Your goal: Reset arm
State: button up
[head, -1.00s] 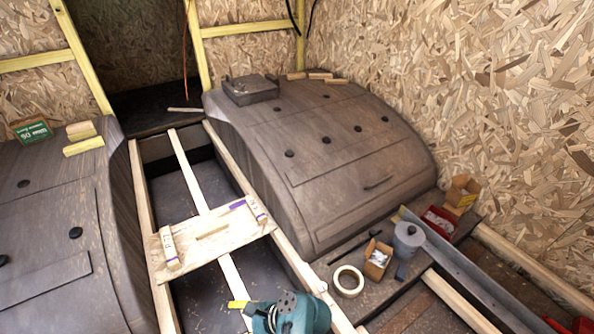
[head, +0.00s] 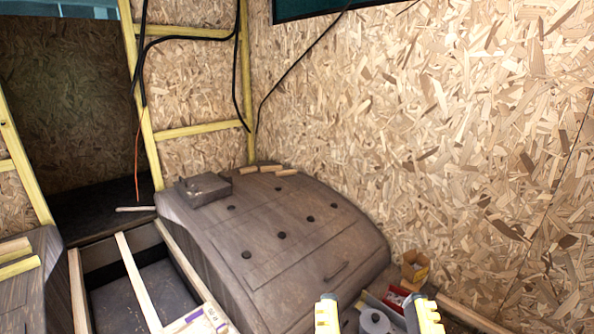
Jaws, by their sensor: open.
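My gripper (head: 377,316) shows at the bottom edge of the head view, right of centre. Its two yellow-and-grey fingers stand apart, open, with nothing held between them. Behind the gap a grey roll (head: 375,321) sits on the floor beside the wheel arch. The rest of my arm is below the picture.
The brown wheel arch (head: 290,235) bulges up left of my gripper, with a dark box (head: 203,188) on top. A cardboard box (head: 414,269) and a red tray (head: 396,298) stand by the chipboard wall (head: 430,130). Black cables (head: 300,65) hang along the wall. The upper space is clear.

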notch_tip(320, 180, up, 38)
jog(key=p, duration=3.5)
jog(key=shift+w, duration=0.15)
jog(key=shift+f, duration=0.15)
